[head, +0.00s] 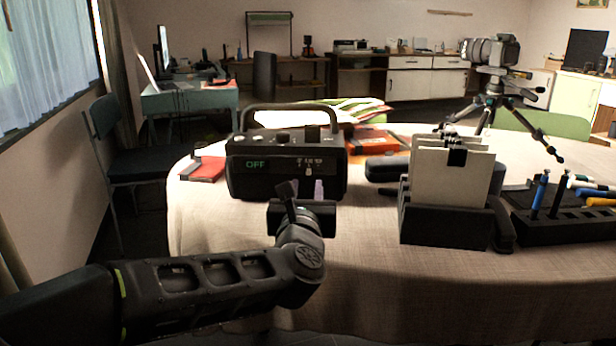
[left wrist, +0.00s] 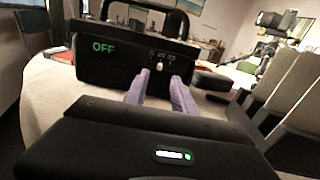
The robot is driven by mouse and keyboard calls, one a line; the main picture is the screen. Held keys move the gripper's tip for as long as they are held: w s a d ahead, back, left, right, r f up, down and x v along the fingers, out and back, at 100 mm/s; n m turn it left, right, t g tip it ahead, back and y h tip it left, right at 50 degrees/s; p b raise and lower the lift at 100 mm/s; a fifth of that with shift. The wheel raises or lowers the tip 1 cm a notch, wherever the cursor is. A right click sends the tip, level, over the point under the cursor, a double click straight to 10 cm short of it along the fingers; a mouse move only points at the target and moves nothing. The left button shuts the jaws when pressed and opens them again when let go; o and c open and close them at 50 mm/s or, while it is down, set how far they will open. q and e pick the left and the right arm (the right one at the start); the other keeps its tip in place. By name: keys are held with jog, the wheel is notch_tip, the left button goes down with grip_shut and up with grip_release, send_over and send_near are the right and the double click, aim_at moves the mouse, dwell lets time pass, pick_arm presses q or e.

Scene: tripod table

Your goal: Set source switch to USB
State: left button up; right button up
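A black radio (head: 287,180) with a carrying handle stands on the round, cloth-covered table. Its display (head: 256,164) reads OFF in green. The source switch (head: 309,168) is a small light slider knob right of the display, under a row of small labels too small to read. In the left wrist view the switch (left wrist: 160,66) sits near the middle of that row; I cannot tell its exact position. My left gripper (head: 307,189) is in front of the radio's face, its two pale purple fingers apart and empty. In the left wrist view the fingertips (left wrist: 160,76) point at the switch, seemingly short of it. My right gripper is out of view.
A black file holder (head: 447,222) with upright cards stands right of the radio. A pen rack (head: 569,228) is farther right. A red box (head: 208,168) lies left of the radio, and a camera on a tripod (head: 490,85) stands behind. The cloth in front (head: 350,250) is clear.

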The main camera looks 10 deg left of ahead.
aim_at(309, 173)
pick_arm(q)
jog(key=w, duration=0.4)
jog(key=w+a, duration=0.1)
jog(key=w, duration=0.1)
jog(key=shift+w+a, duration=0.1)
jog(key=shift+w, duration=0.15)
jog(key=shift+c, duration=0.5)
grip_shut()
dwell(0.7)
